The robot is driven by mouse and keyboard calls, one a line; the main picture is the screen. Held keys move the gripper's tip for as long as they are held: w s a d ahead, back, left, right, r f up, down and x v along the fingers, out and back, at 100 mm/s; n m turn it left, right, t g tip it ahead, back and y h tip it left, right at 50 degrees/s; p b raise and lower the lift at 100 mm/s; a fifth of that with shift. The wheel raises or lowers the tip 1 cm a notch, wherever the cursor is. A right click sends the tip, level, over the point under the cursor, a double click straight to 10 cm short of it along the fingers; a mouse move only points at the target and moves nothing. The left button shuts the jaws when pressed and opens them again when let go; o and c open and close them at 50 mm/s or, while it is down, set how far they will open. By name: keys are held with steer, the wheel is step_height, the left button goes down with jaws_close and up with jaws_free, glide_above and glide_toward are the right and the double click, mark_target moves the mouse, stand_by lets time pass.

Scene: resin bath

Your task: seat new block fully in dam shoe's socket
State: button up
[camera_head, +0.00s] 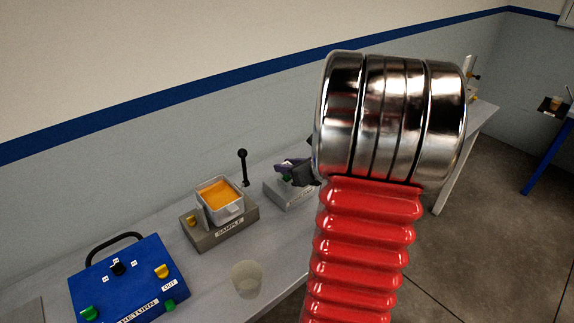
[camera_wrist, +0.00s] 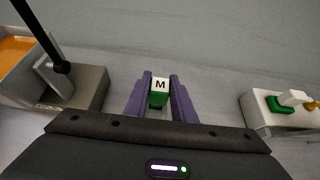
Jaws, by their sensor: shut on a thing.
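My gripper (camera_wrist: 160,82) has two purple fingers. They are shut on a small block (camera_wrist: 160,87) with a white top marked M and a green lower part. In the head view my gripper (camera_head: 291,164) is small and partly hidden by my own arm. A pale grey fixture (camera_wrist: 258,107) stands to the right in the wrist view, apart from the held block, with a green piece and a white piece on top. I cannot make out the dam shoe's socket with certainty.
A SAMPLE station (camera_head: 225,232) holds a tray of orange resin (camera_head: 220,192). A black ball-topped lever (camera_head: 243,168) stands beside it. A blue RETURN box (camera_head: 130,280) and a translucent cup (camera_head: 247,278) are on the bench. The wall runs behind.

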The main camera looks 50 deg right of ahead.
steer(key=shift+f, duration=0.8)
steer(key=o, duration=1.1)
steer(key=shift+o, duration=0.2)
steer(key=shift+s+r, duration=0.1)
steer(key=shift+s, duration=0.05)
steer(key=v, duration=1.3)
steer(key=shift+s, duration=0.25)
steer(key=shift+r, duration=0.1)
